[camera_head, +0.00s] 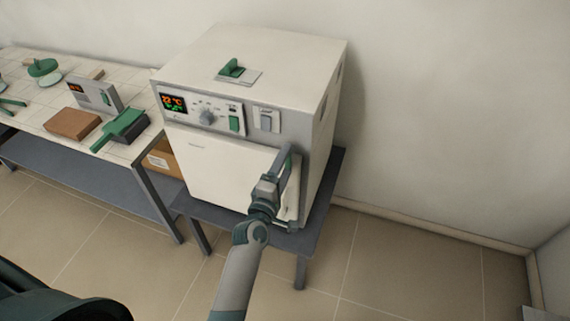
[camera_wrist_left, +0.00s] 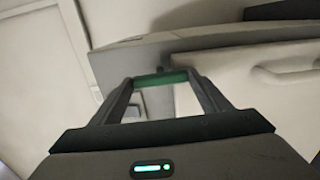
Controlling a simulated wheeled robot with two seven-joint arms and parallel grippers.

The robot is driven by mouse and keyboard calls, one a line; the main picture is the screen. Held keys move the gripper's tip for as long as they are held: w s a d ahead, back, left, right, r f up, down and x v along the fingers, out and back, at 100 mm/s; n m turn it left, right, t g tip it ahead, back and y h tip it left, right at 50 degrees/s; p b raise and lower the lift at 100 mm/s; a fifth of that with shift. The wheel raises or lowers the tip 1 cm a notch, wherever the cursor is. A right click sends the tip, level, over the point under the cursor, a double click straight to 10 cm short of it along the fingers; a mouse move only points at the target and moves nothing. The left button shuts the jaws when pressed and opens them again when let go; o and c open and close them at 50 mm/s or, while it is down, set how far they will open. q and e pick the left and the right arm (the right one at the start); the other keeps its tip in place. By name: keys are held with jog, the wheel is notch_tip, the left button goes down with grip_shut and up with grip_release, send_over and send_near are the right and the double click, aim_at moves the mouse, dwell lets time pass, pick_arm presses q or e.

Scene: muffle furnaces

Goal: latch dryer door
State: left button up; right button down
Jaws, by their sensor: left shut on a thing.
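The dryer (camera_head: 240,85) is a cream box with a grey front panel, standing on a dark grey stand. Its cream door (camera_head: 215,170) is at the front below the panel; I cannot tell whether it is fully flush with the frame. My left gripper (camera_head: 270,178) is at the door's right edge and covers part of the latch area. In the left wrist view the fingers are apart, with a green bar (camera_wrist_left: 162,79), apparently the latch handle, held between their tips. The rest of the latch is hidden. My right gripper is not in view.
A tiled bench (camera_head: 120,75) stands at the left with a brown block (camera_head: 72,123), a green-handled brush (camera_head: 118,130) and a small grey device (camera_head: 95,92). The floor at the right is clear.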

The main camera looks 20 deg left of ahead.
pick_arm(q)
jog(key=o, duration=1.1)
jog(key=shift+c, duration=0.2)
jog(key=shift+s, duration=0.1)
jog(key=s+p, duration=0.1)
jog(key=s, duration=1.6)
jog(key=shift+a, duration=0.35)
jog(key=shift+s, duration=0.1)
